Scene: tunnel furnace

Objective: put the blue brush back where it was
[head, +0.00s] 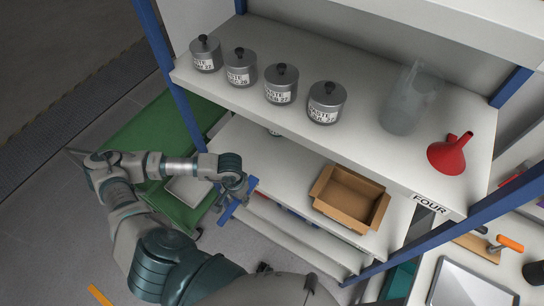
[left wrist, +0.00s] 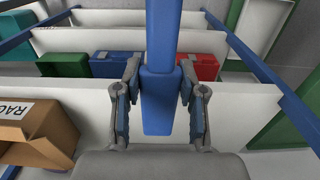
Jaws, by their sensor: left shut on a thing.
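My left gripper (head: 238,198) is beside the left end of the lower shelves, with blue parts showing at it in the head view. In the left wrist view the two fingers (left wrist: 160,108) are shut on a long blue thing, taken as the blue brush (left wrist: 157,103). It has a blocky lower end and reaches up to the top edge of that view. Its bristles cannot be made out. My right gripper is not in view.
An open cardboard box (head: 347,198) stands on the shelf right of my left gripper. Grey waste pots (head: 280,85), a clear jug (head: 408,98) and a red funnel (head: 449,153) stand on the shelf above. Green (left wrist: 62,64) and red (left wrist: 203,67) boxes sit lower. Blue posts (head: 161,45) frame the rack.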

